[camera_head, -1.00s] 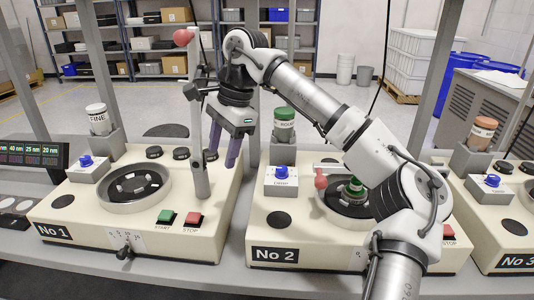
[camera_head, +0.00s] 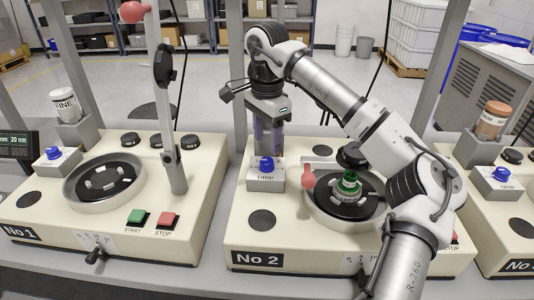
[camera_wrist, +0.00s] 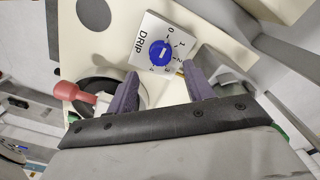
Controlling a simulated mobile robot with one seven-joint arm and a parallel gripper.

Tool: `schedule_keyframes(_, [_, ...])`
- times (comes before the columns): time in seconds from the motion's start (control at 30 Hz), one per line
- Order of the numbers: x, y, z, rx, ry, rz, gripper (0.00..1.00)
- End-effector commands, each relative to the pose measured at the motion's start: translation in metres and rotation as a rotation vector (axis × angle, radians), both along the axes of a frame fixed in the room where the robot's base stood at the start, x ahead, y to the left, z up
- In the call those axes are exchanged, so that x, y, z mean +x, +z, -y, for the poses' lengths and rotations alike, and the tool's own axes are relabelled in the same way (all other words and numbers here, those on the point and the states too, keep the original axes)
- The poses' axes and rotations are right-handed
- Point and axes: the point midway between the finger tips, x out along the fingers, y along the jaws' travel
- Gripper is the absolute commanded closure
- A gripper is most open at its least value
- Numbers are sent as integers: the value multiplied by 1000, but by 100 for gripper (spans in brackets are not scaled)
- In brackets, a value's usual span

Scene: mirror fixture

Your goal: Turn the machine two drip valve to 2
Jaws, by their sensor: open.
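The machine two drip valve is a blue knob (camera_head: 266,164) on a small white box labelled DRIP, at the left back of the No 2 machine (camera_head: 290,240). In the wrist view the blue knob (camera_wrist: 162,53) sits on its white plate (camera_wrist: 178,31), with dial numbers around it. A pale mark shows on the knob, but its exact setting is hard to read. My gripper (camera_head: 268,148) is open and empty, with purple fingers pointing down just behind and above the knob. In the wrist view the knob lies beyond and between the fingertips (camera_wrist: 160,74), apart from them.
The No 3 machine (camera_head: 500,225) is at right.

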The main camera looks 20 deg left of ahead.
Motion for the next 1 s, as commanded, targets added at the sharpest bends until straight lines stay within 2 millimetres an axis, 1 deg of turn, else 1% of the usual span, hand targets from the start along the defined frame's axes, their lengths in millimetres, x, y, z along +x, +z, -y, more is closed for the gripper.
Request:
schedule_keyframes(0.03, [0, -10, 0, 1, 2, -2, 48])
schedule_keyframes(0.1, [-1, -22, 0, 1, 2, -2, 48])
schedule_keyframes(0.2, [0, -37, 0, 1, 1, -2, 48])
schedule_keyframes(0.3, [0, -47, 0, 2, 0, 0, 48])
schedule_keyframes(0.43, [0, -54, 0, 1, 0, 0, 48])
schedule_keyframes(0.7, [0, -56, 0, 2, 0, 1, 48])
schedule_keyframes(1.0, [0, -55, 0, 1, 0, 1, 87])
